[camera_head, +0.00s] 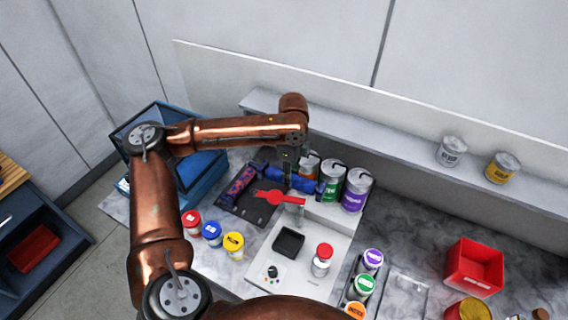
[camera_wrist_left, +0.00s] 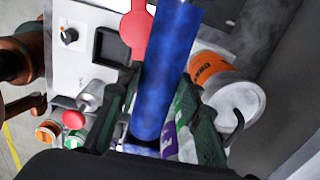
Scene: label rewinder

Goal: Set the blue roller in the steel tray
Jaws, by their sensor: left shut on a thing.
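The blue roller (camera_head: 303,184) is in my left gripper (camera_head: 288,170), over the rear edge of the white machine. In the left wrist view the roller (camera_wrist_left: 170,65) runs lengthwise between the dark fingers of the gripper (camera_wrist_left: 158,112), which is shut on it. A pale grey, shallow tray (camera_head: 408,284), which looks like the steel tray, lies on the marble counter at the right, well away from the roller. Its inside looks empty. My right gripper is not in view.
A dark tray (camera_head: 232,207) with a patterned roller (camera_head: 241,182) lies left of the machine (camera_head: 312,232). The machine has a red flat part (camera_head: 277,197). Large cans (camera_head: 355,190) stand close behind. Small jars (camera_head: 364,286) and a red bin (camera_head: 474,264) flank the pale tray.

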